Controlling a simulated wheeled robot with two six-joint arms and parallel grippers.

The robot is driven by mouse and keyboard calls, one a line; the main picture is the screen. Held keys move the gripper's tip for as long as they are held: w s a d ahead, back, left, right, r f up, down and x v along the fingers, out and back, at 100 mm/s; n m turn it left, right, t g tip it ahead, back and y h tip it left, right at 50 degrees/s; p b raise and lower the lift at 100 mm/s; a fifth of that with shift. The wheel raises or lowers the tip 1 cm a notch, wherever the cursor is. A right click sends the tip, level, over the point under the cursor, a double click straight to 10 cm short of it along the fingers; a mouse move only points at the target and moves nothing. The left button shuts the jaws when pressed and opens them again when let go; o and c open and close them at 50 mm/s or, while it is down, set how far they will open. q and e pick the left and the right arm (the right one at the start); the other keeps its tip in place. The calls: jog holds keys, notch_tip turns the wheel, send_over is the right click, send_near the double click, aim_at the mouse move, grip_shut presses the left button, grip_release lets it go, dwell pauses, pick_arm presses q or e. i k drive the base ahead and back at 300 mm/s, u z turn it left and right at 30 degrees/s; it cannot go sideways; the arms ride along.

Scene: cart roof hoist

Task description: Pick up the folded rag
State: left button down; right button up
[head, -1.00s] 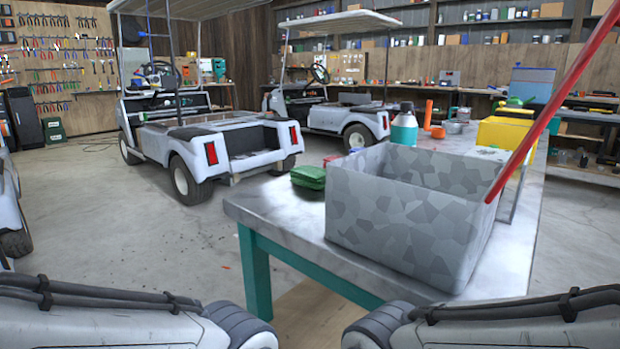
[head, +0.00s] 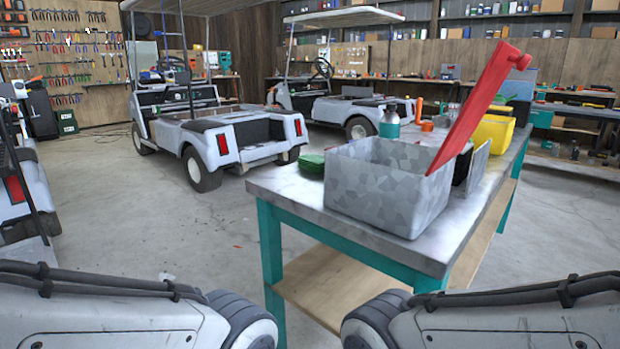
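A small green bundle (head: 311,164) that looks like a folded rag lies on the workbench (head: 281,184), at its left end. It is just left of the grey metal bin (head: 388,192), which hides part of it. Neither of my grippers is in view. Only thick grey links of my two arms show at the bottom left and bottom right, well short of the bundle.
A teal-and-grey bottle (head: 389,122), an orange cup (head: 427,126) and a yellow bin (head: 493,131) stand behind. A white cart (head: 215,140) is parked left; open concrete floor (head: 130,220) lies before it.

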aim_at(314, 163)
jog(key=z, duration=0.1)
jog(key=k, duration=0.55)
jog(key=u, duration=1.1)
jog(key=i, duration=1.35)
jog(key=z, duration=0.15)
